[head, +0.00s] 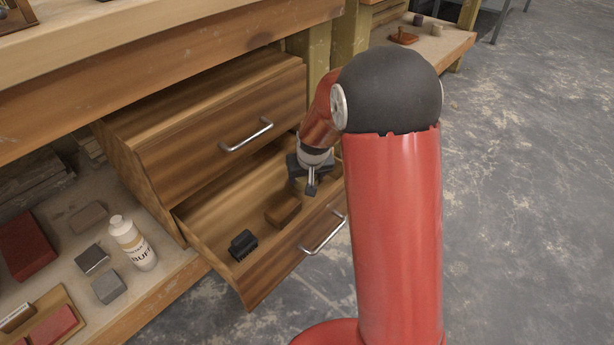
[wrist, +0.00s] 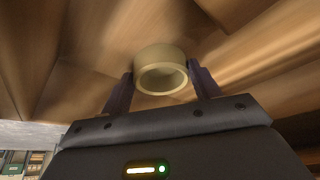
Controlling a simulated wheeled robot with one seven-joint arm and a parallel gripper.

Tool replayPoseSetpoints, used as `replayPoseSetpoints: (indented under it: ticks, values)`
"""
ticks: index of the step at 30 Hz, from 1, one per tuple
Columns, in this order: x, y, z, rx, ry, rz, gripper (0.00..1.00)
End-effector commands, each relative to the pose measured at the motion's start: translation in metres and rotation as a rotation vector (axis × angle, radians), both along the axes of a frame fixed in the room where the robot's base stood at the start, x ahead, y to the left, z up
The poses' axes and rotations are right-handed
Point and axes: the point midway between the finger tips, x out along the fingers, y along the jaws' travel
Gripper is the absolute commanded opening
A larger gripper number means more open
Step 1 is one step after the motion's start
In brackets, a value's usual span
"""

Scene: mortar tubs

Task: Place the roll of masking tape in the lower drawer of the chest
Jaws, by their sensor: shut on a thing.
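The roll of masking tape (wrist: 160,55) is a pale tan ring in the wrist view. It sits between the two dark fingers of my gripper (wrist: 162,82), which is shut on it. In the head view, my gripper (head: 309,186) points down over the right part of the open lower drawer (head: 262,272); I cannot make out the tape there. The drawer belongs to a wooden chest (head: 150,190) under the bench and has a metal handle. Whether the tape touches the drawer floor cannot be told.
The lower drawer holds a brown block (head: 283,210) and a small dark brush-like object (head: 242,244). The closed-looking upper drawer (head: 225,130) is above it. A white bottle (head: 132,243) and several blocks stand on the shelf at left. Bare concrete floor lies to the right.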

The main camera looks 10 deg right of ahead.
Motion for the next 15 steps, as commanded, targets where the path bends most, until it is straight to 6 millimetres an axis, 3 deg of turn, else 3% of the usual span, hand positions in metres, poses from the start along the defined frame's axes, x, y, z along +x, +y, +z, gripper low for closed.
replayPoseSetpoints:
  ticks: [7, 8, 12, 15]
  values:
    - [0.0003, -0.0002, -0.0027, 0.0, -0.001, 0.0, 0.38]
    - [0.0002, -0.0001, -0.0019, 0.0, -0.001, 0.0, 0.64]
    - [0.0002, -0.0002, -0.0011, 0.0, -0.001, 0.0, 0.83]
    - [0.0002, -0.0002, -0.0011, 0.0, -0.001, 0.0, 0.83]
